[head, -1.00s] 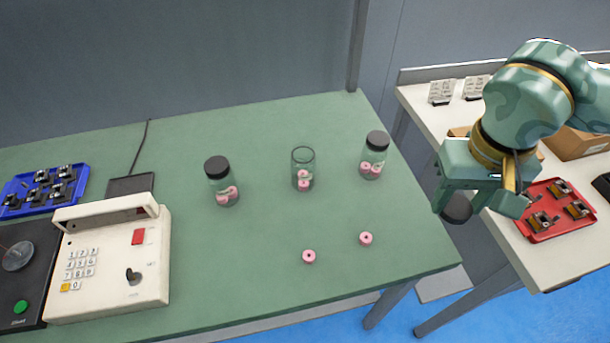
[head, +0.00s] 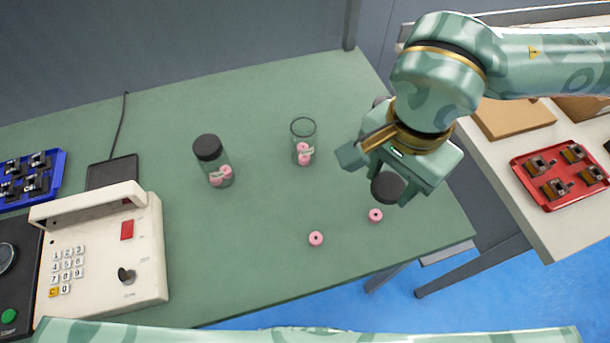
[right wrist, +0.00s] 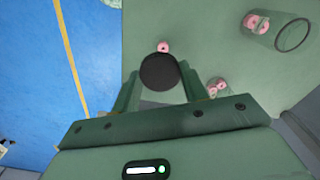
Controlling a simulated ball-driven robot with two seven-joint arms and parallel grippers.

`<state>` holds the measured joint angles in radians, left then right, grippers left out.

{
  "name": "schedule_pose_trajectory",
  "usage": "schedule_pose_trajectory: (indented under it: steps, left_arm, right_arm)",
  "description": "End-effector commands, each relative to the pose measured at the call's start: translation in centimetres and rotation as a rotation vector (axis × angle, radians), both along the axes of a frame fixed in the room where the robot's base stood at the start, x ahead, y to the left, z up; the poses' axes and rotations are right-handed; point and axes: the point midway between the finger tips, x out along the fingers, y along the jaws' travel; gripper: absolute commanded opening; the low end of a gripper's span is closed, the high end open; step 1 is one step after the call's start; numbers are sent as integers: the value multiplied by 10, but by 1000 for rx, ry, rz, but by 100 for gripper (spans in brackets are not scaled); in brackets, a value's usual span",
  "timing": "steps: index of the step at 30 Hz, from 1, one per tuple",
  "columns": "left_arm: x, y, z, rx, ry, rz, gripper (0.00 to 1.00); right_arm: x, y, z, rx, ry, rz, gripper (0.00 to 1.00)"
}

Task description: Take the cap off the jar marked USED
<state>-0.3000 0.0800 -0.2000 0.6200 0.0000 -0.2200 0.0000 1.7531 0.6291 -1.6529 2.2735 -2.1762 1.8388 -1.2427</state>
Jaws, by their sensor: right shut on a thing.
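Three clear jars with pink spools inside stand on the green table. The left jar (head: 219,172) wears a black lid (head: 207,148). The middle jar (head: 303,145) is open at the top. The right jar is almost wholly hidden behind my right arm in the head view, with a dark sliver of its lid (head: 379,101) showing. The jar labels are too small to read. My right gripper (head: 384,178) is shut on a black cap (head: 388,187), held above the table; the cap also shows in the right wrist view (right wrist: 160,71). My left gripper is out of view.
Two loose pink spools (head: 316,238) (head: 376,215) lie near the table's front right. A keypad device (head: 100,250) and a blue tray (head: 60,160) are at left. A side table with a red tray (head: 550,204) stands at right. The table centre is clear.

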Motion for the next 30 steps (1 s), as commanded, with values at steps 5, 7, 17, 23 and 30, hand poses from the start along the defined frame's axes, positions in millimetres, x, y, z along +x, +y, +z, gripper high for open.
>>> schedule_pose_trajectory:
  steps: [5,7,17,23,30]
  left_arm:
    - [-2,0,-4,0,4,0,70]
    - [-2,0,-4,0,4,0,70]
    - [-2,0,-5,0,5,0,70]
    - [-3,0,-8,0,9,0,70]
    - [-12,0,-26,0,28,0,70]
  right_arm:
    - [-11,19,-5,4,0,-485,16]
    - [-15,24,-5,4,-2,-692,16]
    - [-22,35,-4,7,-9,-1469,16]
    - [-16,37,-7,5,-11,-1634,16]
    - [43,49,-39,2,-9,-1649,16]
